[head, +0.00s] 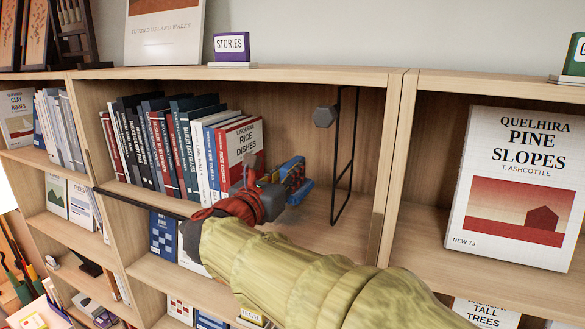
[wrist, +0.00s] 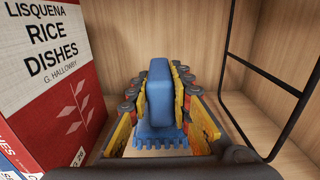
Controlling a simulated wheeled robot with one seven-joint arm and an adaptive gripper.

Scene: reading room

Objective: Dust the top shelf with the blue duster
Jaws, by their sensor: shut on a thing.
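The blue duster (wrist: 160,85) is held between the yellow-padded fingers of my gripper (wrist: 160,95) in the wrist view. Its upper part is a rounded block, and a toothed blue edge shows below it. In the head view my gripper (head: 292,176) reaches into the upper compartment of the middle bookcase, and only bits of the duster show beside the fingers. The top shelf (head: 312,232) is bare wood between the books and a black wire bookend (head: 338,207). My gripper is in this gap, just right of the red Rice Dishes book (head: 240,145). Whether the duster touches the board is unclear.
A row of upright books (head: 165,140) fills the compartment's left side. A purple Stories sign (head: 232,47) stands on the bookcase top. The Pine Slopes book (head: 515,190) stands in the right bay.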

